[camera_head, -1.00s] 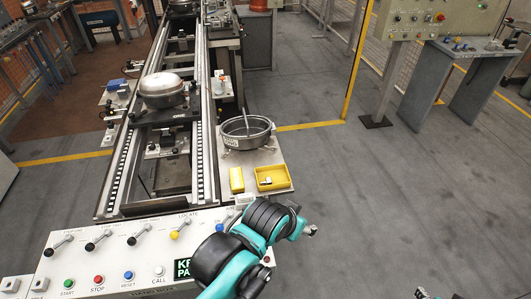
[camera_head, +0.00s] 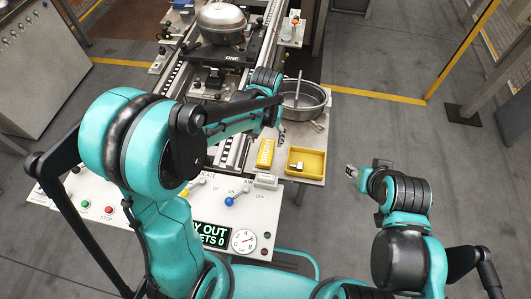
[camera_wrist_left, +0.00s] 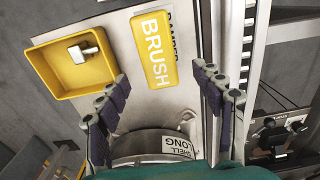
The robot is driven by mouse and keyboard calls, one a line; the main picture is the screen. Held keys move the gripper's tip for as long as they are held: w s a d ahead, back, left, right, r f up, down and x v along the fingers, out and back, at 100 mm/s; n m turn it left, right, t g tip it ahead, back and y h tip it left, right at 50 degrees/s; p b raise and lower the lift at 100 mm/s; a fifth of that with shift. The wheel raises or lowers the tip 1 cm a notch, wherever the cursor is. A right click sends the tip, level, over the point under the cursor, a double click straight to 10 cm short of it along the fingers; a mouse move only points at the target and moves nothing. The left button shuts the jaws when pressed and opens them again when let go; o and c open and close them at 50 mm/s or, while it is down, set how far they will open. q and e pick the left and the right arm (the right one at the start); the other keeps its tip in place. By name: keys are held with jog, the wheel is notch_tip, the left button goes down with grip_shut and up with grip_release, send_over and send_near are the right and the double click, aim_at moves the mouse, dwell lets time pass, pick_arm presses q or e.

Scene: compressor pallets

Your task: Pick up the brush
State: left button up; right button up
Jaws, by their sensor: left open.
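A yellow block marked BRUSH (camera_head: 265,152) lies on the light plate (camera_head: 316,172) beside the conveyor. In the left wrist view the BRUSH block (camera_wrist_left: 153,50) is upper middle, ahead of the space between my fingertips. My left gripper (camera_wrist_left: 159,74) is open, with its fingers apart on either side and nothing held. In the head view my left arm reaches over the panel towards the plate and its fingers are hard to make out. My right gripper (camera_head: 356,173) hangs over the floor right of the plate, too small to read.
A yellow tray (camera_head: 305,174) with a small metal piece is right of the block. A round metal pan (camera_head: 303,99) with a rod in it stands behind. The control panel (camera_head: 160,214) with levers is in front. A domed metal shell (camera_head: 222,22) sits on the conveyor.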

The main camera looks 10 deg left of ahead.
aim_at(266, 151)
pick_arm(q)
jog(key=shift+s+f+b, duration=0.25)
jog(key=shift+f+b, duration=0.1)
jog(key=shift+f, duration=0.75)
jog(key=f+b, duration=0.1)
jog(key=f, duration=0.2)
jog(key=f+b, duration=0.1)
jog(key=f, duration=0.1)
jog(key=shift+s+b, duration=0.35)
jog(key=shift+s, duration=0.05)
jog(key=c, duration=1.3)
